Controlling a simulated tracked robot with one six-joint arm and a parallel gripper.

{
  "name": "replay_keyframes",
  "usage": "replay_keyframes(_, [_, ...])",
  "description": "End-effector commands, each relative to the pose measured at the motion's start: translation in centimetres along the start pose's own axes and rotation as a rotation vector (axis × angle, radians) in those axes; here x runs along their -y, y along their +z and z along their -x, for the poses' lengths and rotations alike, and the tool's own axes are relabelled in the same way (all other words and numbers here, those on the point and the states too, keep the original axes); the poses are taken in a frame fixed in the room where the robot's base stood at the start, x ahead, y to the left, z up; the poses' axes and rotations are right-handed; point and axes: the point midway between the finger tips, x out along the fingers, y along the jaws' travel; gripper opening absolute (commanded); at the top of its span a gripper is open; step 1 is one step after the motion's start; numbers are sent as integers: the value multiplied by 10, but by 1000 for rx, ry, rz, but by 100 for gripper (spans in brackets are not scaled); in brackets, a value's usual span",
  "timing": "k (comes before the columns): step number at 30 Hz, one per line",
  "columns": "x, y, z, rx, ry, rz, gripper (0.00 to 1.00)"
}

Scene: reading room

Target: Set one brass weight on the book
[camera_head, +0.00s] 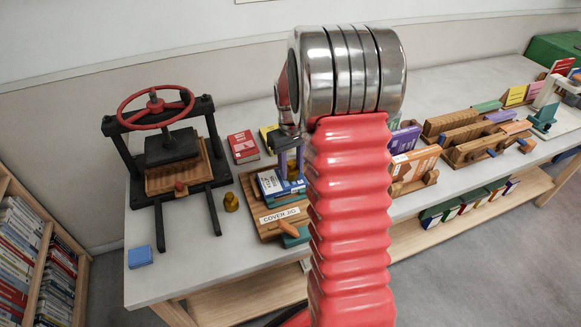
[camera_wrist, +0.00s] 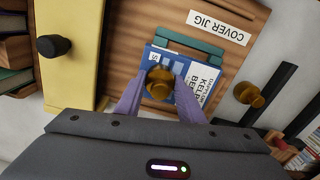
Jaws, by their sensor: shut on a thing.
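My gripper (camera_wrist: 160,80) has purple fingers shut on a brass weight (camera_wrist: 159,90). This weight is in front of the blue and white book (camera_wrist: 200,76) in the wrist view; I cannot tell whether it touches the cover. In the head view the book (camera_head: 269,184) lies on the wooden cover jig (camera_head: 262,219), with my gripper (camera_head: 291,163) at its right end, partly hidden by my red arm. A second brass weight (camera_head: 231,202) stands on the table left of the jig; it also shows in the wrist view (camera_wrist: 248,93).
A book press (camera_head: 165,155) with a red wheel stands at the left. A red book (camera_head: 243,147) lies behind the jig. Wooden racks (camera_head: 470,140) of books stand at the right.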

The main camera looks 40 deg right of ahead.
Motion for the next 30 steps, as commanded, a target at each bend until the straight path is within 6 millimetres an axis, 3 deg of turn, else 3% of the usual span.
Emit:
replay_keyframes(8, [0,0,-1,-1,0,0,0])
replay_keyframes(9, [0,0,-1,-1,1,0,38])
replay_keyframes(17, [0,0,-1,-1,0,0,56])
replay_keyframes(30, [0,0,4,-1,0,0,57])
